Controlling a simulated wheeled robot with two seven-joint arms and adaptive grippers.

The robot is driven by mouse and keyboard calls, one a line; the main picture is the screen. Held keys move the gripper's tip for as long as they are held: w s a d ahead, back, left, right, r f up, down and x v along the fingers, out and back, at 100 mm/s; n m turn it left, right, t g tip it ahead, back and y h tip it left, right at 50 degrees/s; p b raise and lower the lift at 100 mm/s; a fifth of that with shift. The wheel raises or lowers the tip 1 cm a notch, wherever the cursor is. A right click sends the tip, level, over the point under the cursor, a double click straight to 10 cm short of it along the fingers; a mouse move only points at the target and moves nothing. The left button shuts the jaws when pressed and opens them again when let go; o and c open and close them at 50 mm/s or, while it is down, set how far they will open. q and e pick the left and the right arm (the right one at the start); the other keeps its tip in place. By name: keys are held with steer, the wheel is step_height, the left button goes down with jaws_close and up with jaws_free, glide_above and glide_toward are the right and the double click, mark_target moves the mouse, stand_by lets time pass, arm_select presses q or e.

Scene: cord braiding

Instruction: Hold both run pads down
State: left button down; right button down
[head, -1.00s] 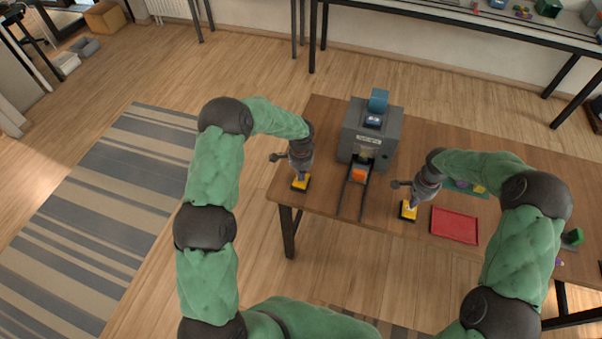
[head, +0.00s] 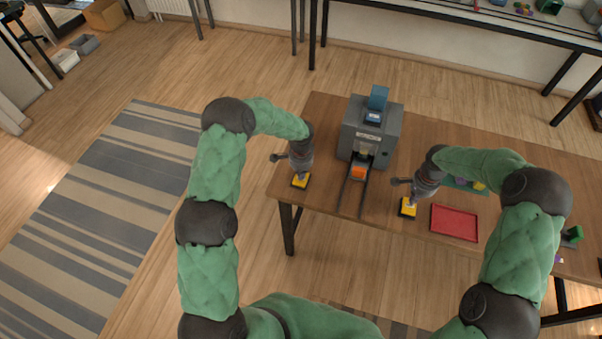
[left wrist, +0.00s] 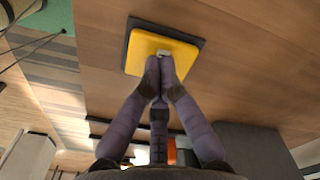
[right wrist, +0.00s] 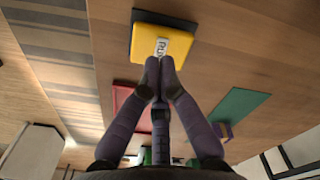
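The left run pad (head: 300,181) is a yellow square on a black base near the table's front left. It also shows in the left wrist view (left wrist: 172,52). My left gripper (left wrist: 160,64) is shut, its fingertips together at the pad's yellow top. The right run pad (head: 407,208), alike, lies right of the machine near the front edge. In the right wrist view this pad (right wrist: 177,44) bears a white label. My right gripper (right wrist: 160,64) is shut, fingertips at the pad beside the label. Whether either pad is pressed in cannot be told.
A grey machine (head: 370,130) with a blue top stands between the pads. An orange block (head: 358,173) sits on its dark front rails. A red tray (head: 455,223) lies right of the right pad, with a green mat behind it.

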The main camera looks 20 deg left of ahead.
steer(key=shift+f, duration=0.85)
steer(key=shift+f, duration=0.95)
stand_by(0.4)
steer(key=shift+r, duration=3.55)
